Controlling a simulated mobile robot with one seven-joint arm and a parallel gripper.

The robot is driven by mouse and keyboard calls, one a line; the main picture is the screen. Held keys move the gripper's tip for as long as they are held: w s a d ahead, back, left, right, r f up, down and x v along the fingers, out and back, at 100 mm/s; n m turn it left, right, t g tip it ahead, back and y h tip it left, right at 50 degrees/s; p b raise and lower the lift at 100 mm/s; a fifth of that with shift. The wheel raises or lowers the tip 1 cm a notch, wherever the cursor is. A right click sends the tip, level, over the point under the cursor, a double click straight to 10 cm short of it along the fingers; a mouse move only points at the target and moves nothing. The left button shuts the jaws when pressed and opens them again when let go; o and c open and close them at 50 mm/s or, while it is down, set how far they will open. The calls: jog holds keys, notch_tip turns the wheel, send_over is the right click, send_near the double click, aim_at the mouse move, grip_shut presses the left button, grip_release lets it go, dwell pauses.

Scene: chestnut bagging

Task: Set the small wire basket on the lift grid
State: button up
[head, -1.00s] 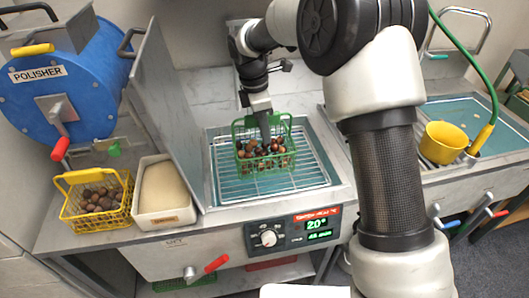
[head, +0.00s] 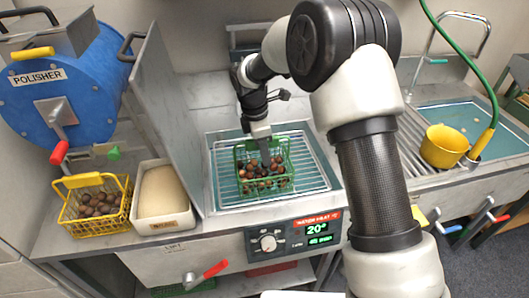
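The small green wire basket (head: 266,188) holds several brown chestnuts (head: 262,170). It appears upright over the wire lift grid (head: 312,183) in the water basin; whether its base touches the grid I cannot tell.
A yellow wire basket of chestnuts (head: 97,207) and a white tub (head: 163,217) stand left of the upright metal panel (head: 162,105). The blue polisher (head: 75,85) is behind them. A yellow pot (head: 443,146) sits by the right sink. A red-handled valve (head: 213,271) is at the front.

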jog(key=shift+o, duration=1.2)
jog(key=r, duration=0.4)
jog(key=a+r, duration=0.1)
jog(key=r, duration=0.3)
jog(key=r+p, duration=0.1)
jog(key=r, duration=0.3)
jog(key=shift+s+a+r, duration=0.2)
jog(key=shift+s+a, duration=0.05)
jog(key=shift+a, duration=0.1)
jog(key=s+d+r+m+t+y, duration=0.1)
jog(key=s+d+r+m+t, duration=0.2)
jog(key=s+d+r+m, duration=0.95)
jog(key=s+d+m+t, duration=0.1)
jog(key=s+d+m, duration=0.2)
jog(key=s, duration=0.4)
jog(key=s+d+f+m+t, duration=0.1)
jog(key=s+d+m, duration=0.3)
jog(key=s, duration=0.4)
jog(key=shift+s+d+f+m+y, duration=0.15)
jog(key=shift+d+f+m+y, duration=0.2)
jog(key=shift+m, duration=0.5)
